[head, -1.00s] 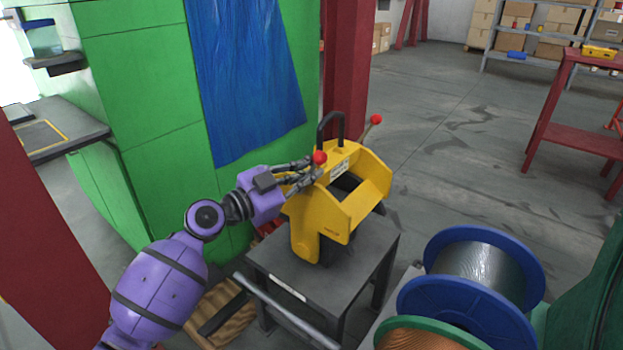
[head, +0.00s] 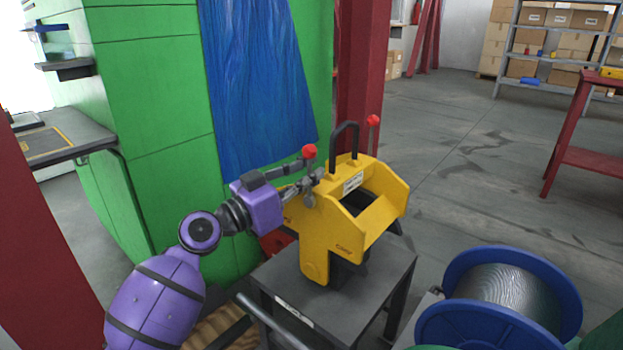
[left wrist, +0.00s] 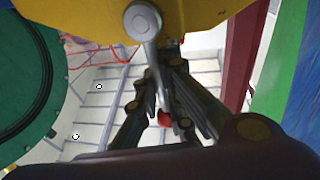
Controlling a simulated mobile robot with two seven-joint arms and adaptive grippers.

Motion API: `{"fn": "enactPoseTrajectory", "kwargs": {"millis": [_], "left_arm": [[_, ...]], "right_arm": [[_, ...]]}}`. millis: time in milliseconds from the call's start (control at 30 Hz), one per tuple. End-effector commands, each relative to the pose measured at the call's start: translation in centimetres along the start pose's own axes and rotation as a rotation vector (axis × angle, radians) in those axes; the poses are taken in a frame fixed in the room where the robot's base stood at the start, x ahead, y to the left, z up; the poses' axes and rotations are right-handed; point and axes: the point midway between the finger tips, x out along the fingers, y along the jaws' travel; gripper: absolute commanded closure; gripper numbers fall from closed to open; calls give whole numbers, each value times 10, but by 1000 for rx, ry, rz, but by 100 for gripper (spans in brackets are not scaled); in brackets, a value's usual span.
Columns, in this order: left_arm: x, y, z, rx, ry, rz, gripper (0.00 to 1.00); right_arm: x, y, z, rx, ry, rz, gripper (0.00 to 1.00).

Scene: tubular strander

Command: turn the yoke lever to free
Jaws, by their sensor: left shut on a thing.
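The yellow yoke (head: 330,232) stands on a small dark table. A lever with a red knob (head: 309,151) rises at its left side, and a second red knob (head: 373,120) shows at its far right side. Both levers stand nearly upright in the head view. My left gripper (head: 311,187) is shut on the left lever below its knob. In the left wrist view, the grey lever (left wrist: 146,38) runs from the yellow yoke down between the fingers to its red knob (left wrist: 165,118). The fingers partly hide the lever. My right gripper is not in view.
A black handle (head: 345,143) arches over the yoke's top. A green cabinet with a blue curtain (head: 255,90) stands close behind my left arm. A blue spool (head: 470,262) stands at the lower right. A red post (head: 362,60) rises behind the yoke.

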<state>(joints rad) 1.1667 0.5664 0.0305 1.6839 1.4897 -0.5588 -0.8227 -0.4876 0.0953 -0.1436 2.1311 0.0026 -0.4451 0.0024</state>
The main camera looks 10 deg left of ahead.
Motion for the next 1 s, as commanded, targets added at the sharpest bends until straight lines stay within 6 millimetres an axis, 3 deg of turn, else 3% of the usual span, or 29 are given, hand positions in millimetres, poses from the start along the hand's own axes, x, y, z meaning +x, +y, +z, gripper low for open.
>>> {"fn": "enactPoseTrajectory", "kwargs": {"millis": [33,300,400,500,833,1000], "left_arm": [[1,-1,-10,3,17,-2,100],[1,-1,-11,4,19,-4,100],[1,-2,-12,5,19,-4,82],[1,-1,-11,5,18,-4,73],[-3,-1,-4,2,7,-3,73],[-26,-2,-2,2,4,-4,73]], "right_arm": [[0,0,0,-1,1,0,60],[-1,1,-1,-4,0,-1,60],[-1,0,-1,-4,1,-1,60],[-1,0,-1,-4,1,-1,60],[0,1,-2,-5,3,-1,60],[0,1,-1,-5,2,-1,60]]}}
